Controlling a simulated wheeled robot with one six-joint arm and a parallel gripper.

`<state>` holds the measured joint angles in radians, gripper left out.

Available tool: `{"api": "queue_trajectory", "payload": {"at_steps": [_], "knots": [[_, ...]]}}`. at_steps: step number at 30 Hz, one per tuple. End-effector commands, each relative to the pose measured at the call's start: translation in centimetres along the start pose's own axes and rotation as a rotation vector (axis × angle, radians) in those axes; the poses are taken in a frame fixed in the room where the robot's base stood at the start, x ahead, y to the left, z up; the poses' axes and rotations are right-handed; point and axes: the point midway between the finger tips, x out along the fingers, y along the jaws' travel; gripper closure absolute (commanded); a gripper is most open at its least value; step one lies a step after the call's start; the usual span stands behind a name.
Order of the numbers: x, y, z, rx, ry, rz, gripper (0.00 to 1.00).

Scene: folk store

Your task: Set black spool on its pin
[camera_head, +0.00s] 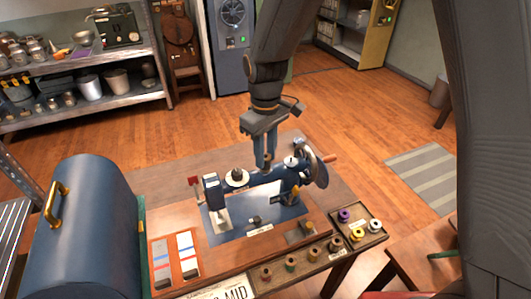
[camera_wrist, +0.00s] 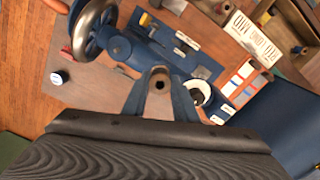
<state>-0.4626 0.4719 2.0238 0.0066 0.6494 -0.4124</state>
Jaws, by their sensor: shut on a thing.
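My gripper (camera_head: 266,160) hangs over the arm of the blue sewing machine (camera_head: 265,177), fingers pointing down. It is shut on the black spool (camera_head: 268,157), a small dark piece at the fingertips, mostly hidden by them. In the wrist view a brownish round top with a dark hole (camera_wrist: 158,84) shows between the fingers. The spool looks upright, close above or at the machine's arm; I cannot tell whether it touches. The pin under it is hidden. Left of the gripper, a white disc with a dark knob (camera_head: 237,178) sits on the machine.
A tray of coloured spools (camera_head: 319,263) lies along the table's front, with a smaller tray (camera_head: 376,238) to its right. A blue domed case (camera_head: 85,230) stands at left. Swatch cards (camera_head: 186,257) lie by the machine. The handwheel (camera_head: 314,167) rises right of my gripper.

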Motion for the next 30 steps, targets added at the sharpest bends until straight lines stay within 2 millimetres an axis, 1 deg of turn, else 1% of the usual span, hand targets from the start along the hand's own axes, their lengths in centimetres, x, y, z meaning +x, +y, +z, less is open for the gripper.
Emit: {"api": "queue_trajectory", "payload": {"at_steps": [1,2,3,5,6,14,17,20,27,30], "knots": [[0.0,0.0,0.0,0.000,0.000,0.000,0.90],[0.0,0.0,0.0,0.000,0.000,0.000,0.71],[0.0,0.0,0.0,0.000,0.000,0.000,0.64],[0.0,0.0,0.0,0.000,0.000,0.000,0.54],[0.0,0.0,0.0,0.000,0.000,0.000,0.52],[-0.1,0.0,0.0,0.000,0.001,0.000,0.52],[-0.7,0.1,-0.1,0.000,0.003,0.001,0.52],[-1.8,0.1,-0.2,0.000,0.005,0.002,0.52],[-5.6,0.1,-0.1,0.000,0.004,0.002,0.52],[-6.8,0.1,-0.1,0.000,0.003,0.001,0.52]]}}
